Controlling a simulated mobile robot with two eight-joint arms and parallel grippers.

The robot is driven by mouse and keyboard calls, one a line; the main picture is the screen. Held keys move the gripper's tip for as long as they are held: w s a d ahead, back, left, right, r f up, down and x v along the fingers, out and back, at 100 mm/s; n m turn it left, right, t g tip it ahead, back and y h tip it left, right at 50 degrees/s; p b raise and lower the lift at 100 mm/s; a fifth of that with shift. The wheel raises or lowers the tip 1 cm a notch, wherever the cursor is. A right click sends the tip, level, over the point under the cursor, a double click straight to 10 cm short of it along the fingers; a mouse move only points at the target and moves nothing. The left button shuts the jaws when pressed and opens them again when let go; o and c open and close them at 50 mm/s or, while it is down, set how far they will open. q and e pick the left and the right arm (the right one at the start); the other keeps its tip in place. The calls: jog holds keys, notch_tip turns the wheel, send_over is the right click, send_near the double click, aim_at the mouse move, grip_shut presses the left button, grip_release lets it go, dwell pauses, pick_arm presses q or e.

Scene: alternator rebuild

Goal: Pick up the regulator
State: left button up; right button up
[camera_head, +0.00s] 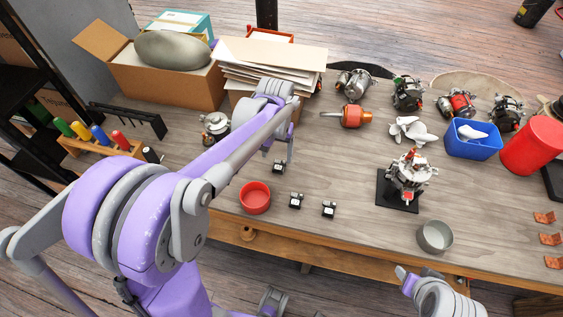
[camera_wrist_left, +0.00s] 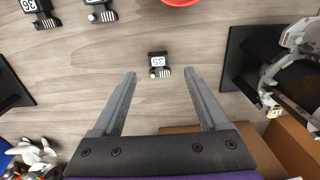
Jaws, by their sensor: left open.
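Several small black regulators with white number labels lie on the wooden workbench. In the head view one regulator (camera_head: 279,167) lies just below my left gripper (camera_head: 287,153), and two more regulators lie nearer the front edge, one here (camera_head: 296,201) and one to its right (camera_head: 328,209). In the left wrist view the regulator labelled 35 (camera_wrist_left: 158,66) lies just beyond and between the fingertips of my open, empty left gripper (camera_wrist_left: 160,76). Two other regulators show at the top left of that view, one of them (camera_wrist_left: 100,11) partly cut off.
A red bowl (camera_head: 255,198) stands near the front edge, left of the two nearer regulators. An alternator (camera_head: 410,173) stands on a black plate to the right. A grey bowl (camera_head: 435,236) is at the front. Cardboard boxes (camera_head: 160,84) and stacked sheets stand behind.

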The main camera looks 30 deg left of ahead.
aim_at(278, 167)
pick_arm(q)
notch_tip(278, 167, down, 7)
jog(key=shift+w+d, duration=0.1)
jog(key=shift+d, duration=0.05)
dwell(0.4)
grip_shut()
